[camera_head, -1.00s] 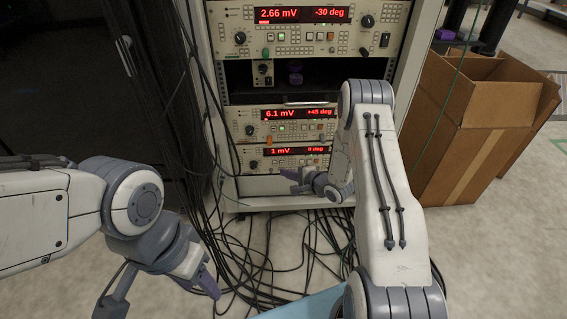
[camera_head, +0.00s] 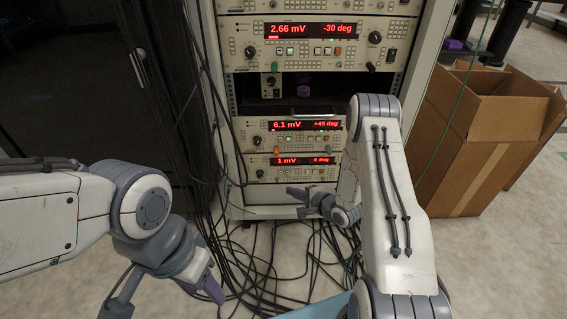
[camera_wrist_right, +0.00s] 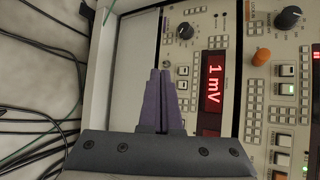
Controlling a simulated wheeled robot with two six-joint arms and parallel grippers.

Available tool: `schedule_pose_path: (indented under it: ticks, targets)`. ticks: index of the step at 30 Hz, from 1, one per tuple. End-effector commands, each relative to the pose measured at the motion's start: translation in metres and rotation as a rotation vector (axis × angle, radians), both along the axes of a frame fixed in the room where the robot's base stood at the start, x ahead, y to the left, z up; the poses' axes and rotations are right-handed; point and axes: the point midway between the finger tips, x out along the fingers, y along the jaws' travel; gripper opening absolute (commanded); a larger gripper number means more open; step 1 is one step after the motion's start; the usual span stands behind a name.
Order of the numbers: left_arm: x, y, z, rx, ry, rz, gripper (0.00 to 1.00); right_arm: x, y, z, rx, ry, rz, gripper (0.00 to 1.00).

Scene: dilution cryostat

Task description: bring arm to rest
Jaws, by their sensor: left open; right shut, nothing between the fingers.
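My left gripper (camera_head: 166,298) hangs at the lower left in the head view, its fingers spread and empty, above the floor cables. My right arm reaches forward at the right. Its gripper (camera_head: 296,200) is near the lower front of the instrument rack (camera_head: 322,100), partly hidden by its own wrist. In the right wrist view the purple fingers (camera_wrist_right: 160,98) are together with nothing between them. They appear in front of the lowest instrument (camera_head: 292,170), whose display reads 1 mV; the exact gap cannot be told.
Loose black cables (camera_head: 270,255) hang at the rack's left and sprawl across the floor before it. An open cardboard box (camera_head: 470,135) stands right of the rack. A dark cabinet (camera_head: 80,75) stands at the left. A light-blue surface (camera_head: 325,308) shows at the bottom edge.

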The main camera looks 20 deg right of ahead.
Motion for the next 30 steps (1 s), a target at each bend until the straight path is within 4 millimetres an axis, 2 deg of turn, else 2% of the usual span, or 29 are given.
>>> schedule_pose_path:
  ticks: [5, 8, 11, 13, 17, 20, 23, 26, 27, 30]
  targets:
    - [0.000, 0.000, 0.001, 0.000, 0.000, 0.000, 0.50, 0.001, 0.001, 0.002, -0.009, 0.000, 0.004, 0.00]
    - [0.000, 0.000, 0.005, 0.000, 0.000, 0.000, 0.50, 0.007, 0.008, 0.015, -0.083, 0.004, 0.039, 0.00]
    - [0.000, 0.000, 0.014, 0.000, 0.000, 0.000, 0.50, 0.015, 0.026, 0.042, -0.255, 0.019, 0.120, 0.00]
    - [0.000, 0.000, 0.022, 0.000, 0.000, 0.000, 0.50, 0.017, 0.043, 0.069, -0.414, 0.036, 0.202, 0.00]
    - [0.000, 0.000, 0.035, 0.000, 0.000, 0.000, 0.50, 0.005, 0.078, 0.123, -0.706, 0.075, 0.379, 0.00]
    - [0.000, 0.000, 0.045, 0.000, 0.000, 0.000, 0.50, -0.018, 0.105, 0.165, -0.894, 0.104, 0.527, 0.00]
    - [0.000, 0.000, 0.055, 0.000, 0.000, 0.000, 0.50, -0.054, 0.130, 0.206, -1.048, 0.130, 0.694, 0.00]
    - [0.000, 0.000, 0.065, 0.000, 0.000, 0.000, 0.50, -0.102, 0.152, 0.244, -1.167, 0.150, 0.883, 0.00]
    - [0.000, 0.000, 0.069, 0.000, 0.000, 0.000, 0.50, -0.123, 0.160, 0.258, -1.205, 0.153, 0.965, 0.00]
    - [0.000, 0.000, 0.078, 0.000, 0.000, 0.000, 0.50, -0.177, 0.174, 0.287, -1.268, 0.153, 1.166, 0.00]
